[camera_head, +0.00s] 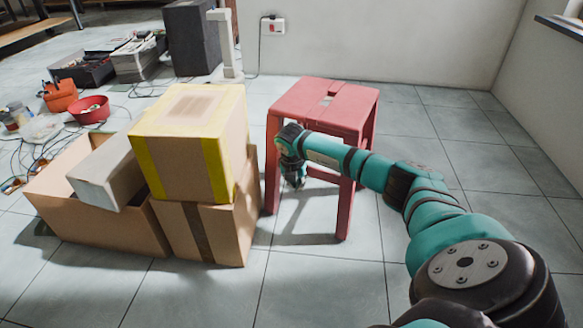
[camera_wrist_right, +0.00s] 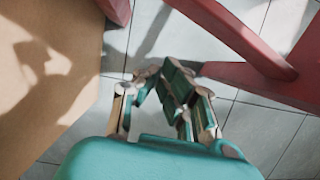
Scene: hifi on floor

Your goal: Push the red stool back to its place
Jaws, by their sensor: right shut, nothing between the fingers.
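The red stool (camera_head: 325,105) stands upright on the tiled floor, right of the stacked cardboard boxes and in front of the pale wall. My right arm reaches in from the lower right across the stool's front. My right gripper (camera_head: 296,180) is low at the stool's left side, near its front-left leg, and points down. In the right wrist view the gripper (camera_wrist_right: 165,95) is shut with nothing between its fingers. Red stool legs and a crossbar (camera_wrist_right: 240,35) show beyond it there. I cannot tell whether the gripper or arm touches the stool. My left gripper is not in view.
A yellow-taped box (camera_head: 187,150) sits on a cardboard box (camera_head: 225,225), close left of my gripper. An open carton (camera_head: 85,225) stands further left. A red bowl (camera_head: 91,109), cables and a dark speaker (camera_head: 190,38) are behind. The floor (camera_head: 460,130) to the right is clear.

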